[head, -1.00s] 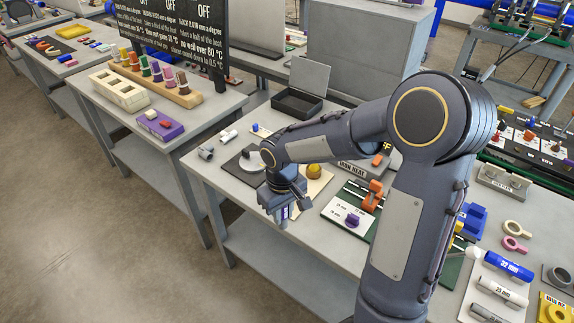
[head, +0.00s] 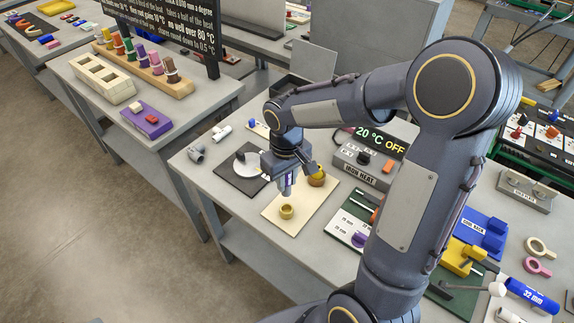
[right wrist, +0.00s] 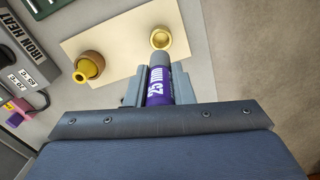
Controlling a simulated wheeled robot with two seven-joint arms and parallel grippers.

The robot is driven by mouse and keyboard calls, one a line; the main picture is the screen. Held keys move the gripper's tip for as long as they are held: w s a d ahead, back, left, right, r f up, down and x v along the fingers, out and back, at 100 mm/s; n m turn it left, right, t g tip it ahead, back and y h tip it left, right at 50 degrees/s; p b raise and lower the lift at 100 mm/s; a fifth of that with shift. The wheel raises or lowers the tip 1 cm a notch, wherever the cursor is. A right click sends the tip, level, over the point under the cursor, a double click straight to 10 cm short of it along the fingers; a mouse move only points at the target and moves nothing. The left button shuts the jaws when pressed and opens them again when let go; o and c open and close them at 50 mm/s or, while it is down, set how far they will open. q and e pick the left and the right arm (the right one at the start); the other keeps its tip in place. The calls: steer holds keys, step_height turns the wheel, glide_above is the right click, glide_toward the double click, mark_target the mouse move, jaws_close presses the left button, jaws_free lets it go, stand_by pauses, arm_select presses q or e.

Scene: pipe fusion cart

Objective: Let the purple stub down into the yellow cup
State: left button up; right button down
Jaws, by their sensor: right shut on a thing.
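My right gripper (head: 287,190) is shut on the purple stub (head: 288,182), which hangs below the jaws. In the right wrist view the stub (right wrist: 158,88) is marked 25 mm, has a grey end, and sits between the two fingers. The yellow cup (head: 287,211) stands upright and open on a cream mat (head: 273,205). In the right wrist view the cup (right wrist: 161,38) is just beyond the stub's grey end, and it looks empty. The stub appears above and apart from the cup. My left gripper is out of view.
A brown cup with a yellow piece in it (right wrist: 88,67) stands on the same mat. The iron heat box (head: 365,160) is behind to the right, and a dark plate with a white disc (head: 242,170) is to the left. The table's front edge is close.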

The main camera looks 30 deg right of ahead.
mark_target(287, 194)
steer(key=shift+s+a+r, duration=0.1)
steer(key=shift+s, duration=0.1)
steer(key=shift+f+b, duration=2.4)
steer(key=shift+f, duration=0.45)
steer(key=shift+f+b, duration=1.65)
steer(key=shift+f, duration=0.35)
steer(key=c, duration=1.2)
jaws_free()
steer(key=shift+o, duration=0.2)
steer(key=shift+r, duration=3.95)
